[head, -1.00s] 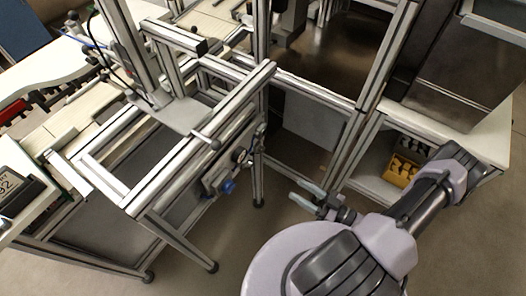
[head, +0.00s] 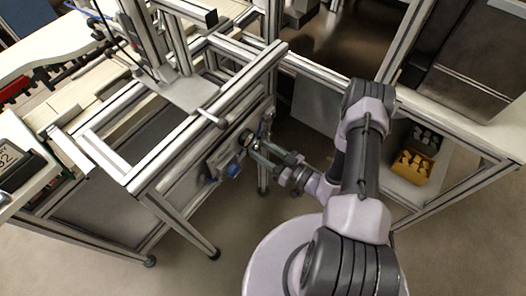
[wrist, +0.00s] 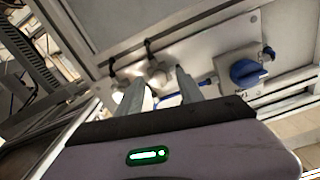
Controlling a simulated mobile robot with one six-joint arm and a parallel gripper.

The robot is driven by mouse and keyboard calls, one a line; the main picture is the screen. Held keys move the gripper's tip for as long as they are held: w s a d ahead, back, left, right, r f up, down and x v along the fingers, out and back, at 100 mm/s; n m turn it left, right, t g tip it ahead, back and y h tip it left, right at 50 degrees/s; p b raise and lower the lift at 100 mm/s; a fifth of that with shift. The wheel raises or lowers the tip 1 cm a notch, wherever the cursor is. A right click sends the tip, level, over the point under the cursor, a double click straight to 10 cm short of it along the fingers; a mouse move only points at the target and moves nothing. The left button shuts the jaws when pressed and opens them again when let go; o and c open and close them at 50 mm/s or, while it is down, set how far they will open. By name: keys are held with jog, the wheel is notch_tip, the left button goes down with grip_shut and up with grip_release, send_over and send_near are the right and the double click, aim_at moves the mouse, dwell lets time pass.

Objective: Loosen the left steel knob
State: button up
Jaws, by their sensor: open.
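Two steel knobs show on the panel (wrist: 215,65) in the wrist view. The left steel knob (wrist: 121,76) is partly behind my left finger. The right steel knob (wrist: 157,73) appears between my two fingers. My gripper (wrist: 158,86) is open and empty, with its fingers pointing at the panel. In the head view my gripper (head: 257,152) is close in front of the panel (head: 222,160) on the side of the aluminium frame. Whether a finger touches a knob cannot be told. The knobs are too small to tell apart in the head view.
A blue rotary knob (wrist: 247,72) sits to the right on the panel, also seen in the head view (head: 233,170). An aluminium frame (head: 165,178) surrounds the panel. A yellow bin (head: 411,168) stands on a low shelf at right. Floor is clear in front.

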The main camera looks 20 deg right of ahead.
jog(key=shift+c, duration=0.2)
grip_shut()
jog(key=shift+n+p, duration=0.4)
jog(key=shift+n, duration=7.9)
jog(key=shift+f, duration=0.1)
